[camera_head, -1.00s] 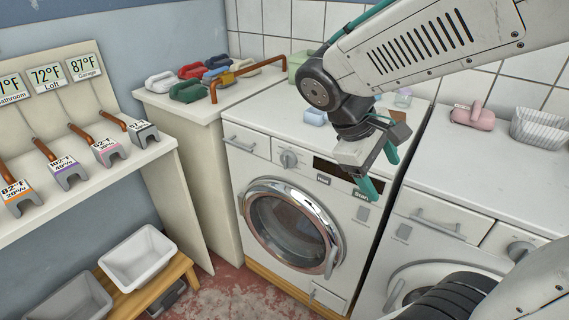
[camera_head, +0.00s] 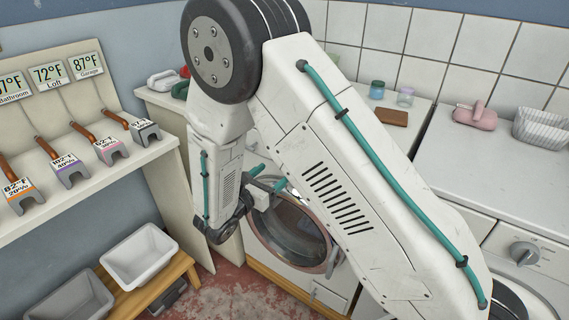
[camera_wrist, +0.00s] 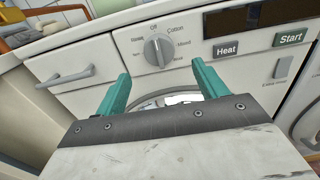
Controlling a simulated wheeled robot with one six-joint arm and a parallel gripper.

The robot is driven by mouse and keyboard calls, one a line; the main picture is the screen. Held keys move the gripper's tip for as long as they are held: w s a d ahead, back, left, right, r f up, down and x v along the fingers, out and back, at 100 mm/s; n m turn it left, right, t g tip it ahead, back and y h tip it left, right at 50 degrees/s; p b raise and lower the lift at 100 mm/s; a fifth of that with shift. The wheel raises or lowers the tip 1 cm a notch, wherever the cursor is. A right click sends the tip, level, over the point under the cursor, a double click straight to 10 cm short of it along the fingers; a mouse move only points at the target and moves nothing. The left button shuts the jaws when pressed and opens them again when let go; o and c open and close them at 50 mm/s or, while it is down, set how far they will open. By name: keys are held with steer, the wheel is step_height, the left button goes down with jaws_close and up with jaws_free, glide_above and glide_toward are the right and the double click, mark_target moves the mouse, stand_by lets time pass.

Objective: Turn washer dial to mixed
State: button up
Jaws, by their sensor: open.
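The washer dial (camera_wrist: 158,50) is a round grey knob with a raised ridge on the white front panel. Around it I read Off at the top, Cotton upper right and Mixed at the right; the ridge stands roughly upright, but its exact setting is unclear. My gripper (camera_wrist: 160,74) is open and empty, its teal fingers spread below and either side of the dial in the wrist view, apart from it. In the head view my gripper (camera_head: 267,178) is at the washer's front, above the round door (camera_head: 287,230); my arm hides the dial there.
Right of the dial are a dark display, a Heat button (camera_wrist: 227,49) and a Start button (camera_wrist: 291,38). A drawer handle (camera_wrist: 64,75) sits to the left. A second machine with its own dial (camera_head: 524,252) stands at the right.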

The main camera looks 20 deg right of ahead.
steer(key=x, duration=0.7)
steer(key=shift+w+d, duration=0.2)
steer(key=shift+w, duration=0.05)
steer(key=shift+f, duration=0.1)
steer(key=c, duration=1)
